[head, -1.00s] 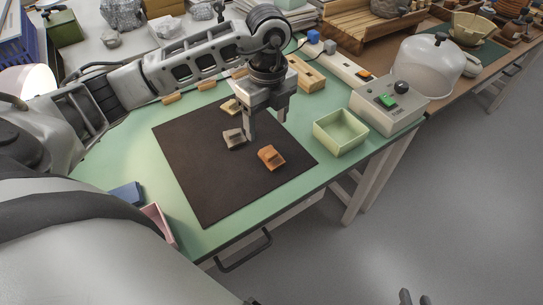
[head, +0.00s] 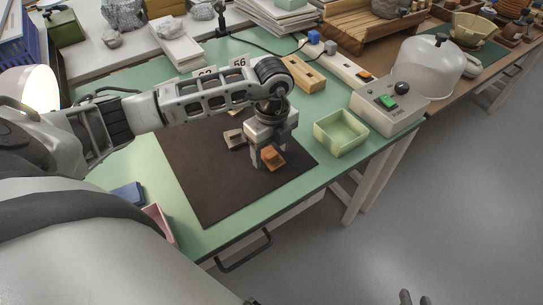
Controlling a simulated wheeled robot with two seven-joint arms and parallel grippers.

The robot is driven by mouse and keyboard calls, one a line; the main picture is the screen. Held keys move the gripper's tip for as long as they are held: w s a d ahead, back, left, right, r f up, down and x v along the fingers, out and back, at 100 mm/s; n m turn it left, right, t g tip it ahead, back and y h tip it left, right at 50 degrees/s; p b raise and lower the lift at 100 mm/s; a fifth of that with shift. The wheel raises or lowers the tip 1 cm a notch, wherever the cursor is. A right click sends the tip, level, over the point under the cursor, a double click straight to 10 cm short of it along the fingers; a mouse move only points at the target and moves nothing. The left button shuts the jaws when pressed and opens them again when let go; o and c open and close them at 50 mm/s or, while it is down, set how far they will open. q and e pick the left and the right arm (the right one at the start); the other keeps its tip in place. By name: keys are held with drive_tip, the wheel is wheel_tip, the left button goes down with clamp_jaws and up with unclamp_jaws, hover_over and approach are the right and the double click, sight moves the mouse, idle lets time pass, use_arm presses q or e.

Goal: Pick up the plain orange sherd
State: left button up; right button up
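The plain orange sherd (head: 273,160) lies on the dark brown mat (head: 205,185), partly hidden by my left gripper. My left gripper (head: 270,158) points down right at the sherd, its fingers apart, one at the sherd's left and one behind its right side. Whether the fingers touch it cannot be seen. A grey-beige sherd (head: 234,138) lies on the mat just left of the gripper. Only the dark fingertips of my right gripper (head: 414,299) show at the bottom edge, apart and empty, away from the table.
A pale green tray (head: 341,140) stands right of the mat, with a grey switch box (head: 388,110) beyond it. A wooden block (head: 305,75) lies behind. A blue block (head: 128,194) and pink tray (head: 158,222) sit at the left. The mat's front is clear.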

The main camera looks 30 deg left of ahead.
use_arm(q)
drive_tip(key=c, duration=0.9)
drive_tip(key=shift+c, duration=0.3)
drive_tip(key=shift+r, duration=0.15)
